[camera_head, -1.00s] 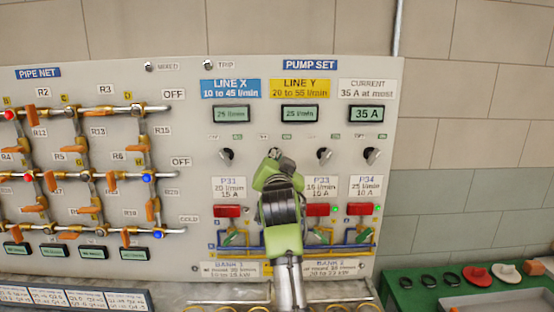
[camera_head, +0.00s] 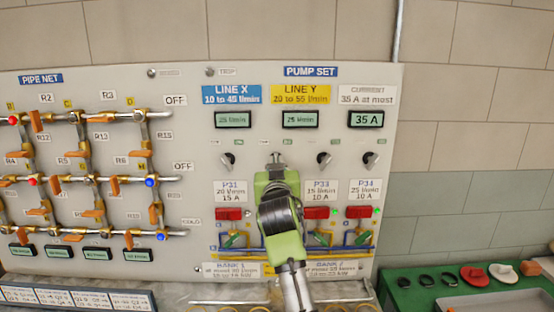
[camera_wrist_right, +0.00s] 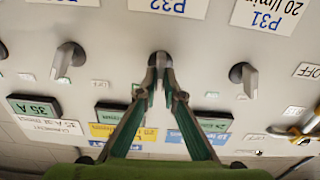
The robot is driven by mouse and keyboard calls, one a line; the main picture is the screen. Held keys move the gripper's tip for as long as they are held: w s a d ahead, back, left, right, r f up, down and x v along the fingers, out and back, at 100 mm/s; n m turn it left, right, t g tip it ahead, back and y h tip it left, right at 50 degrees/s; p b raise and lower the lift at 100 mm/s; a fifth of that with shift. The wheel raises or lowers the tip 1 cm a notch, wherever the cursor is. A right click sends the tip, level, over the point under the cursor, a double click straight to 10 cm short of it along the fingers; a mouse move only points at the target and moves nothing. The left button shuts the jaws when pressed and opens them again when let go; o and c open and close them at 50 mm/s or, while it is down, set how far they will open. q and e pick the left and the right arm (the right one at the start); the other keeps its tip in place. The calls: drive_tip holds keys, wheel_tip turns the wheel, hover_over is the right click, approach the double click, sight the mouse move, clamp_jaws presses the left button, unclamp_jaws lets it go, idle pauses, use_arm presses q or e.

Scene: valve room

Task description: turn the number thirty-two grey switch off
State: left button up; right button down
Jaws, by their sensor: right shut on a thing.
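My right gripper (camera_wrist_right: 160,72) is shut on the grey number thirty-two switch (camera_wrist_right: 159,58), below the upside-down P32 label (camera_wrist_right: 168,5) in the right wrist view. Its fingertips meet around the knob. In the head view the right gripper (camera_head: 277,160) is at the panel between the P31 switch (camera_head: 227,161) and the P33 switch (camera_head: 323,159). There my green gripper and arm hide the P32 label and lamp, and most of its switch. My left gripper is not in view.
The P34 switch (camera_head: 370,160) is further right. Displays sit above the switches; the current display (camera_head: 366,119) reads 35 A. The pipe net (camera_head: 75,180) with orange handles fills the panel's left. A green table (camera_head: 405,290) with discs stands at lower right.

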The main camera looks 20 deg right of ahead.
drive_tip(key=n+p, duration=0.2)
drive_tip(key=n, duration=0.3)
drive_tip(key=shift+r, duration=0.2)
drive_tip(key=shift+n, duration=0.3)
drive_tip(key=c, duration=2.3)
unclamp_jaws()
drive_tip(key=shift+c, duration=0.2)
drive_tip(key=shift+o, duration=0.9)
drive_tip(key=shift+w+f, duration=0.1)
drive_tip(key=shift+w, duration=0.05)
drive_tip(key=v, duration=1.1)
drive_tip(key=shift+s+f, duration=0.2)
drive_tip(key=shift+s, duration=0.1)
drive_tip(key=shift+a, duration=0.1)
